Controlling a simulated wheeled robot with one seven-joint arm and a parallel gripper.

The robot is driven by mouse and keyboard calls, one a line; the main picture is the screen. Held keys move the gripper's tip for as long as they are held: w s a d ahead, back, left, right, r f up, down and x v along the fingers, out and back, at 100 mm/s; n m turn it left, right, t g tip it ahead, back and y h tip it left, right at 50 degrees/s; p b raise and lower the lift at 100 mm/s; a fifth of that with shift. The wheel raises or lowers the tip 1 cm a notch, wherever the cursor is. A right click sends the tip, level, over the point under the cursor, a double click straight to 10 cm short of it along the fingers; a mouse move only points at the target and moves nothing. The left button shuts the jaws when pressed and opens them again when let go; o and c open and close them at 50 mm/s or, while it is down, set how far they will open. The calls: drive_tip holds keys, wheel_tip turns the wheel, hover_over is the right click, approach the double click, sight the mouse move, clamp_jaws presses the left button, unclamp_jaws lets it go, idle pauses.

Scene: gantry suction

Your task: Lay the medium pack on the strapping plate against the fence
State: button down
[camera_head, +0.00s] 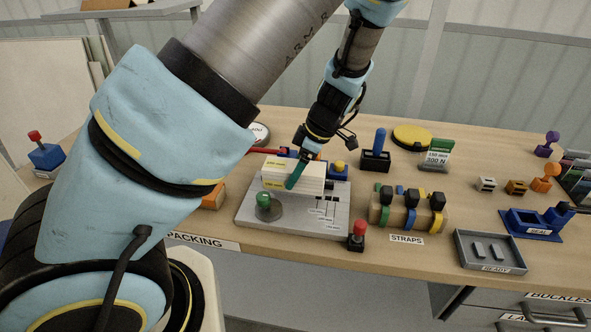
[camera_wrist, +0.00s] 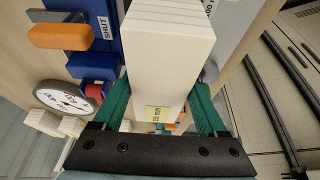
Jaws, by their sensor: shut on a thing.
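The medium pack, a white block with fine layer lines and a yellow label (camera_head: 309,177), is over the grey strapping plate (camera_head: 290,222) in the head view. My gripper (camera_head: 297,172) has its green fingers on either side of the pack and is shut on it. In the wrist view the pack (camera_wrist: 168,55) fills the middle between my fingers (camera_wrist: 162,104). Whether its underside touches the plate cannot be told. The fence is not clearly seen; the pack and gripper cover the plate's back part.
A green knob (camera_head: 264,200) stands at the plate's front left, a yellow knob (camera_head: 339,165) on a blue block behind right. A red-topped button (camera_head: 358,232) is at the front right corner. Strap spools (camera_head: 410,205) and a grey tray (camera_head: 490,252) lie to the right.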

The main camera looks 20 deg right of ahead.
sight(271, 170)
drive_tip(key=shift+f+b, duration=0.8)
drive_tip(key=shift+f, duration=0.75)
unclamp_jaws()
drive_tip(key=b+v, duration=0.2)
drive_tip(key=v, duration=0.9)
idle(0.4)
drive_tip(key=a, duration=0.2)
drive_tip(key=w+a+m+g, duration=0.1)
drive_tip(key=a, duration=0.2)
drive_tip(key=w+a+f+m+h, duration=0.1)
drive_tip(key=a, duration=0.2)
drive_tip(key=shift+w+a+g, duration=0.15)
drive_tip(key=shift+w+g, duration=0.1)
drive_tip(key=shift+g, duration=0.05)
drive_tip(key=s+a+r+m+h, duration=0.1)
drive_tip(key=a+m, duration=0.4)
drive_tip(key=a, duration=0.5)
drive_tip(key=s+a+r+m+t+h, duration=0.1)
drive_tip(key=s+a+r+m+h, duration=0.1)
drive_tip(key=a+m, duration=0.4)
drive_tip(key=a, duration=0.4)
drive_tip(key=shift+s+a, duration=0.15)
drive_tip(key=shift+a, duration=0.15)
